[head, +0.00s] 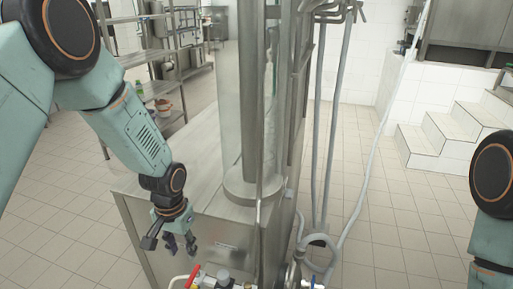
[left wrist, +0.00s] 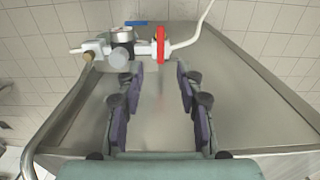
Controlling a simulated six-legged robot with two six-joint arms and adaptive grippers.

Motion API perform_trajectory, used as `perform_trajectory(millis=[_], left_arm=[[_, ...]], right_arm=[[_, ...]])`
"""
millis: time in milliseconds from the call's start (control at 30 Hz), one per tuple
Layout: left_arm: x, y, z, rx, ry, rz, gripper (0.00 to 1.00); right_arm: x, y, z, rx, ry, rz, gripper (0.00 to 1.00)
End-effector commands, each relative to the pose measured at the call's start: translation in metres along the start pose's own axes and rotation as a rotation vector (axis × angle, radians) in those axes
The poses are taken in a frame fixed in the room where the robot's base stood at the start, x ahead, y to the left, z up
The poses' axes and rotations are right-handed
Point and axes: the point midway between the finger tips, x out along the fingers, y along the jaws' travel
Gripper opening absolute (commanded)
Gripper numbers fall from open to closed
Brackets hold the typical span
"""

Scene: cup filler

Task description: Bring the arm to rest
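My left gripper (head: 180,243) hangs pointing down beside the steel cabinet of the cup filler (head: 195,170) in the head view. In the left wrist view its two purple-grey fingers (left wrist: 158,75) are spread apart with nothing between them. Beyond the fingertips is a valve with a red handle (left wrist: 161,45), apart from them. The red handle (head: 193,276) also shows at the bottom of the head view. My right arm shows only partly at the right edge of the head view, and its gripper is out of the picture.
A round gauge (left wrist: 122,46) and a blue handle (left wrist: 136,23) sit by the valve. Vertical pipes and hoses (head: 325,130) stand right of the cabinet. White tiled steps (head: 450,130) are at the right. A shelf rack (head: 160,60) stands behind.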

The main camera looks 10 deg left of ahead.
Motion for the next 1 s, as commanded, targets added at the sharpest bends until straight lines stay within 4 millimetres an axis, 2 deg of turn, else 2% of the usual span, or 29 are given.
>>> perform_trajectory(millis=[133,233,367,467,600,700,800,900,1000], left_arm=[[0.001,0.004,-0.017,-0.006,0.097,0.013,0.37],[0.008,0.015,-0.019,-0.025,0.193,0.04,0.37],[0.047,0.033,0.007,-0.055,0.263,0.063,0.37],[0.086,0.044,0.044,-0.083,0.282,0.066,0.37],[0.142,0.055,0.118,-0.112,0.252,0.046,0.37],[0.172,0.059,0.173,-0.12,0.197,0.024,0.37],[0.195,0.062,0.222,-0.12,0.118,0.009,0.37],[0.211,0.065,0.257,-0.109,0.042,0.006,0.37],[0.221,0.066,0.27,-0.103,0.01,0.005,0.37]], right_arm=[[0.0,0.0,0.0,0.0,0.0,0.0,0.4],[0.001,0.0,0.0,0.0,0.0,0.0,0.4],[0.015,0.0,0.0,0.0,0.0,0.0,0.4],[0.031,0.0,0.0,0.0,0.0,0.0,0.4],[0.06,0.0,0.0,0.0,0.0,0.0,0.4],[0.079,0.001,0.0,0.0,0.0,0.0,0.4],[0.094,0.001,0.0,0.0,0.0,0.0,0.4],[0.104,0.001,0.0,0.0,0.0,0.0,0.4],[0.11,0.001,0.0,0.0,0.0,0.0,0.4]])
